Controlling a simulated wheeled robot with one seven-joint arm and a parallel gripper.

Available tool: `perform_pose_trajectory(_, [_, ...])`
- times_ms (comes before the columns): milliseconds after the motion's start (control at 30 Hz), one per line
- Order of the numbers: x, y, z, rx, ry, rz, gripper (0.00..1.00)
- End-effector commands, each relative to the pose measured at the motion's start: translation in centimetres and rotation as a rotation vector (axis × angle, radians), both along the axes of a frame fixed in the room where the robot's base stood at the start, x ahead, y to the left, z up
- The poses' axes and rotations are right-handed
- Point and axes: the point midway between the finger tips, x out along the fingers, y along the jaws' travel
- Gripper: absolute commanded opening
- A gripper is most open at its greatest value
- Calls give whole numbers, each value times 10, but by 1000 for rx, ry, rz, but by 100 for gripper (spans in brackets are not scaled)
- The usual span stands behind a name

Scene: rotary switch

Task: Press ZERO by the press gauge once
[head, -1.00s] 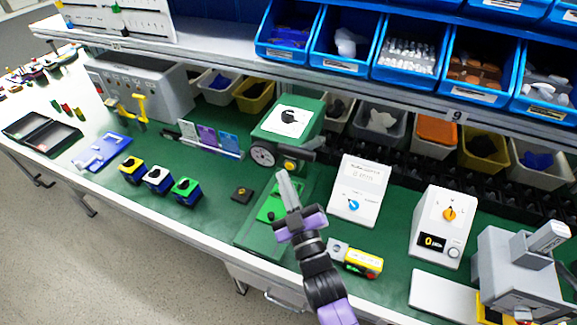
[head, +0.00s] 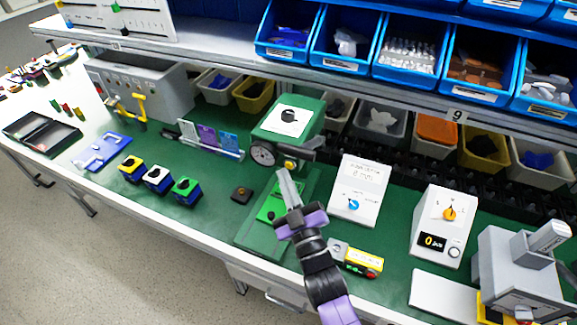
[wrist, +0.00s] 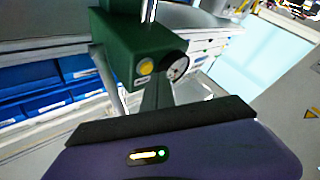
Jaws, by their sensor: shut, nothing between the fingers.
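The green press (head: 290,118) stands on the green bench mat, with a white plate on its sloped top. On its front are a round dial gauge (head: 262,154) and a yellow button (head: 289,163). In the wrist view the yellow button (wrist: 146,66) sits beside the dial (wrist: 177,68), with a small label under it that I cannot read. My gripper (head: 281,174) is shut and empty, its fingertips just in front of and below the yellow button. In the wrist view the fingers (wrist: 158,82) reach up between button and dial; I cannot tell whether they touch the press.
A white box with a blue knob (head: 353,203) stands to the right of my gripper. A yellow and grey device (head: 354,259) lies near the front edge. A small black block with a button (head: 241,194) is to the left. The shelf with blue bins (head: 342,45) hangs above and behind.

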Motion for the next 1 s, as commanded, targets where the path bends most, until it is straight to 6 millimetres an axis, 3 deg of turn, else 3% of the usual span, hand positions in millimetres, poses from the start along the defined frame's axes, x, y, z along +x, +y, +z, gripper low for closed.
perform_pose_trajectory(1000, [9,-3,0,0,1,0,0])
